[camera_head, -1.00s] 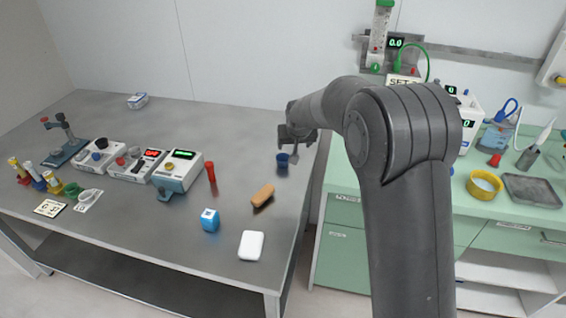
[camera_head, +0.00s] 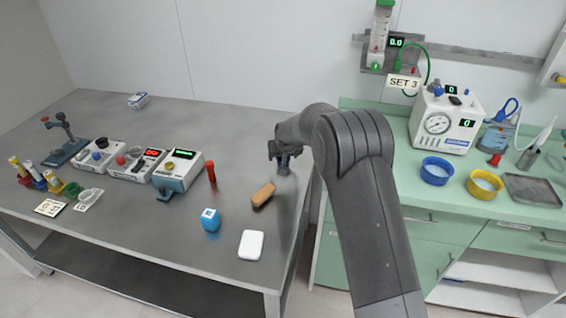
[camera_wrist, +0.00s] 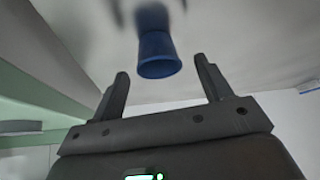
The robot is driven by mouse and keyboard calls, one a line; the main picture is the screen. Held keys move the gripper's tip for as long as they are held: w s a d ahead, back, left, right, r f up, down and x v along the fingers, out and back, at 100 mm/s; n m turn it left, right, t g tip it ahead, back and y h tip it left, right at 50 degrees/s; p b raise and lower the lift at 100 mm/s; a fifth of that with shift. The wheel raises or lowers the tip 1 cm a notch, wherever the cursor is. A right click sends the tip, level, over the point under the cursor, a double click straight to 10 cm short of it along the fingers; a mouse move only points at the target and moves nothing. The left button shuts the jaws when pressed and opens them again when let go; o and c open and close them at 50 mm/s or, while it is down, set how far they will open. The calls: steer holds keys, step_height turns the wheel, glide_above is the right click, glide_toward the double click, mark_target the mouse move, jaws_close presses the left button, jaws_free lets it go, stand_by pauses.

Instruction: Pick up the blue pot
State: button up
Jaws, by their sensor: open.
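The blue pot (camera_wrist: 158,56) is a small dark blue cup in the wrist view, with its wide rim facing the camera. In the head view the pot (camera_head: 284,170) stands near the right end of the metal table, mostly hidden by my gripper. My gripper (camera_head: 282,154) is over it there. In the wrist view my gripper (camera_wrist: 161,68) is open and empty. The pot shows in line with the gap between the fingertips, with space on both sides and no visible contact.
Devices stand to the left. A blue bowl (camera_head: 436,174) and yellow bowl (camera_head: 485,187) are on the green counter.

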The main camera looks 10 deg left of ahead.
steer(key=shift+x, duration=1.4)
steer(key=c, duration=1)
